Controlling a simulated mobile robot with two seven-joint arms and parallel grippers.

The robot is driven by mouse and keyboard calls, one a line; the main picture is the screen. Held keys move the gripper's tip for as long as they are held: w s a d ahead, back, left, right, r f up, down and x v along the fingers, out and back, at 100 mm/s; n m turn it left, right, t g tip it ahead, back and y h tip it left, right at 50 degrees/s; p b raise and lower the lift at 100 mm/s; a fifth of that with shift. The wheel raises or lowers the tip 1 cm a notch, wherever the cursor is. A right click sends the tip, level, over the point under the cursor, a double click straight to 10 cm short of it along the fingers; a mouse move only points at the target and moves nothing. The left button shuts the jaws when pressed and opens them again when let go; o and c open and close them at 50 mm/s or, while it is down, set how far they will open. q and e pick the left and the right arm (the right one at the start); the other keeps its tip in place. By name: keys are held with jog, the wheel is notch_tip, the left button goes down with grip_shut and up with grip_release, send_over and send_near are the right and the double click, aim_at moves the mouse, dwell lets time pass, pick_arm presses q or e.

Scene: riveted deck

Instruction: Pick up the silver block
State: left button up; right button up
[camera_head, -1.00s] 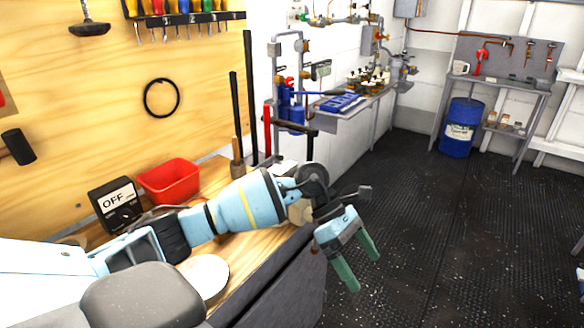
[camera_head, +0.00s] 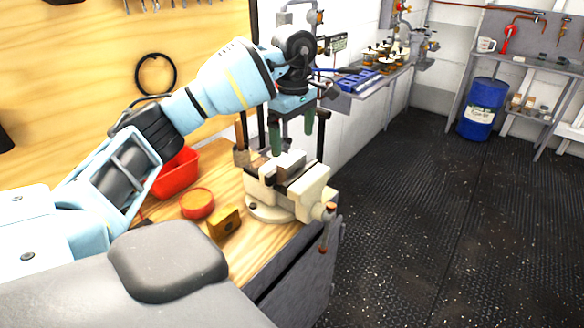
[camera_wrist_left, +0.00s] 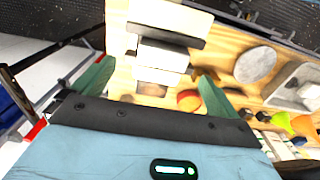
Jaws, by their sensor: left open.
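The silver block (camera_head: 291,162) sits at the top of the cream bench vise (camera_head: 277,205), between its jaws. In the left wrist view a pale block (camera_wrist_left: 163,56), which looks like the same one, lies ahead between the fingers, beside a dark jaw edge. My left gripper (camera_head: 292,134) is open and empty, with its green fingers pointing down just above and behind the block. The fingers are apart from each other, and the open gap also shows in the left wrist view (camera_wrist_left: 154,88). Whether a finger touches the block cannot be told. My right gripper is not in view.
A round orange-topped tin (camera_head: 197,204) and a brass-coloured block (camera_head: 224,223) lie on the wooden bench left of the vise. A red bin (camera_head: 176,172) stands behind them. The vise handle (camera_head: 325,230) sticks out over the bench's right end. The dark floor (camera_head: 440,230) is clear.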

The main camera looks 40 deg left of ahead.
aim_at(292, 158)
pick_arm(q)
jog(key=shift+f, duration=0.7)
jog(key=f, duration=0.4)
jog(key=shift+s+p, duration=0.3)
jog(key=shift+p, duration=0.05)
jog(key=shift+f, duration=0.6)
jog(key=c, duration=1.3)
jog(key=shift+r, duration=0.1)
jog(key=shift+c, duration=0.3)
